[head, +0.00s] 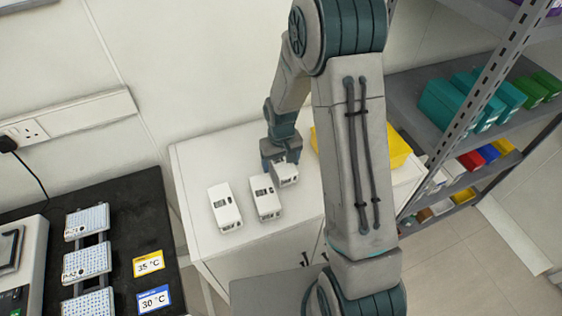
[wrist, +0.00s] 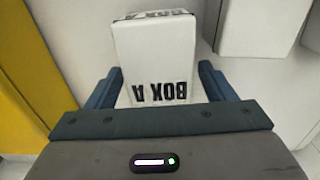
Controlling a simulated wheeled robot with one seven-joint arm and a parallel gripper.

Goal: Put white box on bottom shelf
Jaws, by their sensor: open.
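A white box (head: 286,175) stands on the white cabinet top (head: 190,165), under my gripper (head: 281,158). In the wrist view it is the white box marked "BOX A" (wrist: 160,60), between the two open blue fingers (wrist: 158,85). A gap shows on each side, so the fingers are around it but not closed on it. Two more white boxes stand to its left in the head view, a middle one (head: 265,197) and a left one (head: 224,207). The grey shelf rack (head: 437,90) stands at the right. Its lower levels are partly hidden by my arm.
A yellow bin (head: 397,150) stands on the cabinet, partly behind my arm; its yellow side fills the left of the wrist view (wrist: 30,60). Teal boxes (head: 445,102) and small coloured boxes (head: 488,153) occupy the shelves. A black bench (head: 125,205) with sample racks is at left.

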